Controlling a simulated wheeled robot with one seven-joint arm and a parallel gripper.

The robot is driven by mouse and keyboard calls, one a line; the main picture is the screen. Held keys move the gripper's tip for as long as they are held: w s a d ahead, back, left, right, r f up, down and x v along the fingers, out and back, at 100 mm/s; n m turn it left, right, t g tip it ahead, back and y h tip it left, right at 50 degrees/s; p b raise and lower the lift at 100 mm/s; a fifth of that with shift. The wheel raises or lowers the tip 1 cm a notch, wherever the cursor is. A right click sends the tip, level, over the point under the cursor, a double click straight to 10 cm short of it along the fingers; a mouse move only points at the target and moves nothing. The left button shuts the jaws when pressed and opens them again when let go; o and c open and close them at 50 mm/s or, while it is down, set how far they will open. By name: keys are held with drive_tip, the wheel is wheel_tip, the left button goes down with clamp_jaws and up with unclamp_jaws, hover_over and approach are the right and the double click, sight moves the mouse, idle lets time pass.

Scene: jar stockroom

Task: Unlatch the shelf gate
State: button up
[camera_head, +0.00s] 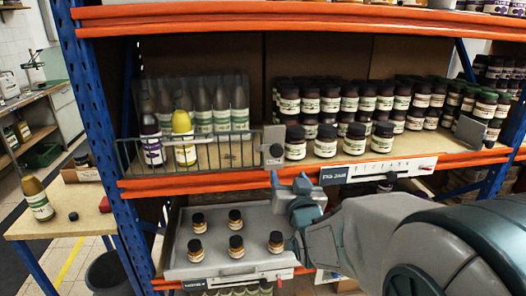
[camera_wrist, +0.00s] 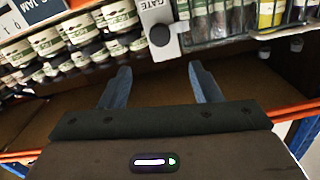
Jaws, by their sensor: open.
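The shelf gate (camera_head: 215,155) is a low wire barrier across the front left of the middle shelf, before several bottles. At its right end is a grey latch plate (camera_head: 272,138) with a dark round knob (camera_head: 276,150). In the wrist view, the plate (camera_wrist: 155,12) reads "GATE" and its black knob (camera_wrist: 160,35) shows near the top middle. My gripper (camera_head: 296,186) is just below and right of the latch, in front of the orange shelf edge. In the wrist view its fingers (camera_wrist: 161,84) are open and empty, with the knob beyond the gap, not touched.
Dark-lidded jars (camera_head: 325,140) stand close to the right of the latch. A grey tray (camera_head: 190,262) with several small jars is on the shelf below. A blue upright (camera_head: 92,100) bounds the rack at left. A side table (camera_head: 70,208) holds a bottle (camera_head: 37,200).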

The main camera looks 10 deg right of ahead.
sight(278, 152)
drive_tip(key=w+p, duration=0.6)
drive_tip(key=w, duration=0.7)
drive_tip(key=shift+w, duration=0.35)
drive_tip(key=c, duration=1)
